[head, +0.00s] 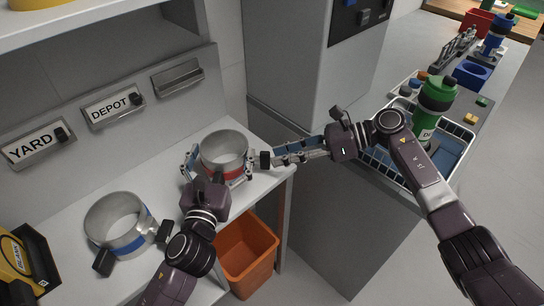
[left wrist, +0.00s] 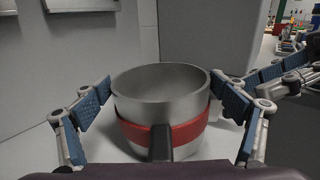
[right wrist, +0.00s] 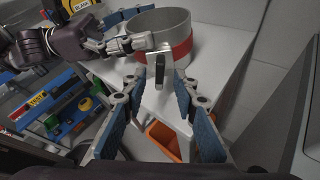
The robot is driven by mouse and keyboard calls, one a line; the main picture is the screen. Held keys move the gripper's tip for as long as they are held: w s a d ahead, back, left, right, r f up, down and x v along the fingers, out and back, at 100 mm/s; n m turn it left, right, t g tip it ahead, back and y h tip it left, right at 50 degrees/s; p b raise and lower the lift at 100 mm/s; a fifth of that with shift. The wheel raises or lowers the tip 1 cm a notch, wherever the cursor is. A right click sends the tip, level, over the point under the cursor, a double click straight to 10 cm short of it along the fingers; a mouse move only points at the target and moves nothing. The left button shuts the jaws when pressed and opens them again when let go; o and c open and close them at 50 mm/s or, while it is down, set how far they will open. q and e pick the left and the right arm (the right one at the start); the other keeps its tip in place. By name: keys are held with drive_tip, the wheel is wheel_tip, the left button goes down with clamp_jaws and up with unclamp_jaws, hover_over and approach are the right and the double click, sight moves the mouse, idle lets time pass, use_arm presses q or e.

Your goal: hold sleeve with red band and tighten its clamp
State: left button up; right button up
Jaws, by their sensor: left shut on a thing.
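The grey metal sleeve with a red band (head: 224,150) stands upright on the white counter. My left gripper (head: 217,174) is shut on it, with a finger on either side; the left wrist view shows both pads against the sleeve wall (left wrist: 160,107). A black handle (left wrist: 160,142) points from the sleeve toward the left palm. The clamp's dark key (right wrist: 160,68) sticks out from the sleeve's other side, toward my right gripper (right wrist: 160,84). The right fingers are open on either side of this key, apart from it. In the head view the key (head: 265,160) is at the right fingertips.
A sleeve with a blue band (head: 118,222) stands nearer on the counter, beside a yellow and black case (head: 22,262). An orange bin (head: 247,262) is below the counter edge. A wire basket (head: 376,155) with a green bottle (head: 435,95) is at right. Labels YARD and DEPOT are on the wall.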

sight(263, 160)
drive_tip(key=shift+x, duration=1.6)
clamp_jaws()
